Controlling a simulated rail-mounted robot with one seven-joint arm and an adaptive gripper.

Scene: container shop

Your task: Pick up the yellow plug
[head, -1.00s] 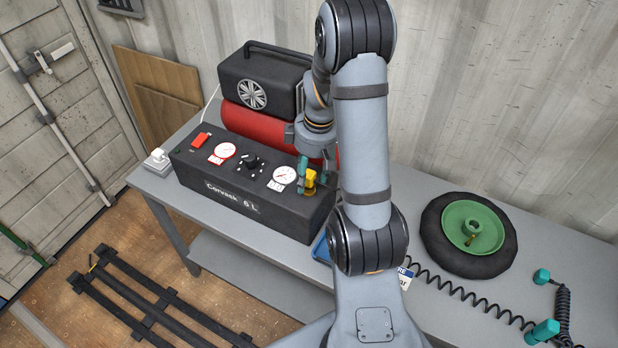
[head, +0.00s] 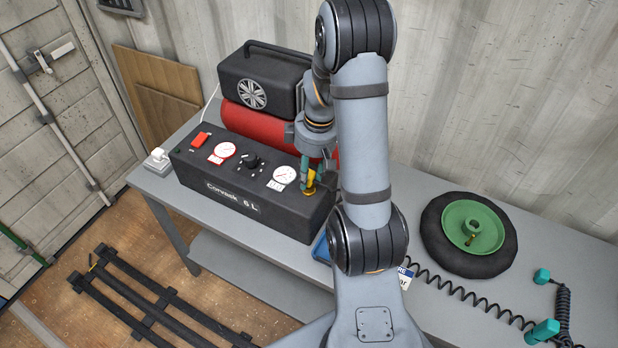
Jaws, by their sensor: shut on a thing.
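The yellow plug (head: 310,186) is at the right end of the top of the black compressor (head: 262,210), just right of the white gauge. My gripper (head: 311,180) reaches down from above with its teal fingers around the plug and is shut on it. The fingers cover part of the plug. I cannot tell whether the plug still touches the compressor top.
The compressor has a red switch (head: 201,140), two gauges and a black knob, with a red tank (head: 258,126) behind. A wheel (head: 470,234) and a coiled hose (head: 465,296) lie on the grey table to the right. My arm hides the table's middle.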

